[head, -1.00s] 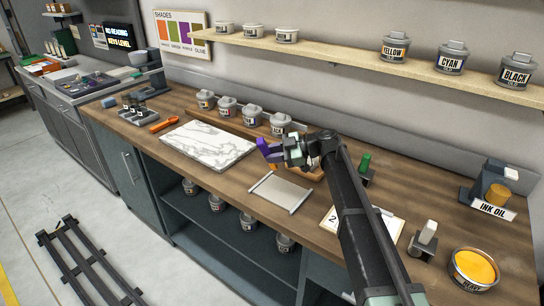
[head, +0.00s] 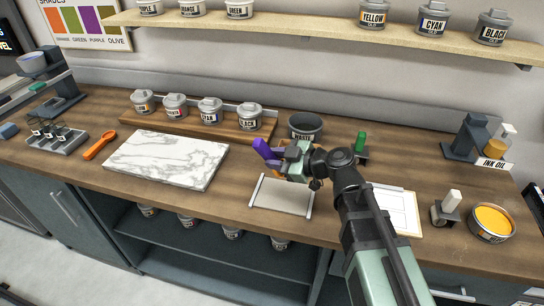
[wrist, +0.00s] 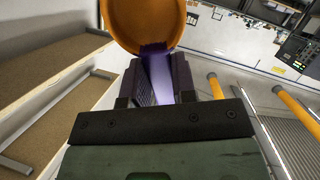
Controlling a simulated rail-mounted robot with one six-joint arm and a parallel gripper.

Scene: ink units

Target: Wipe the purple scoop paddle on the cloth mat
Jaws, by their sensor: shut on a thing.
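My gripper (head: 284,158) is shut on the purple scoop paddle (head: 265,150), above the back edge of the cloth mat and apart from it as far as I can tell. The purple part sticks out to the left of the jaws. In the wrist view the purple piece (wrist: 158,75) sits between the jaws (wrist: 158,82), with a round orange part (wrist: 143,20) beyond it, seemingly joined to it. The cloth mat (head: 283,196) is a flat grey pad with pale bars at its sides, lying on the wooden bench.
A marble slab (head: 167,160) lies left of the mat, and a clipboard (head: 396,208) right of it. The waste pot (head: 305,128) stands behind my gripper. Ink jars (head: 210,111) stand in a row at the back. An orange-handled tool (head: 100,145) and a yellow tin (head: 492,221) lie further out.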

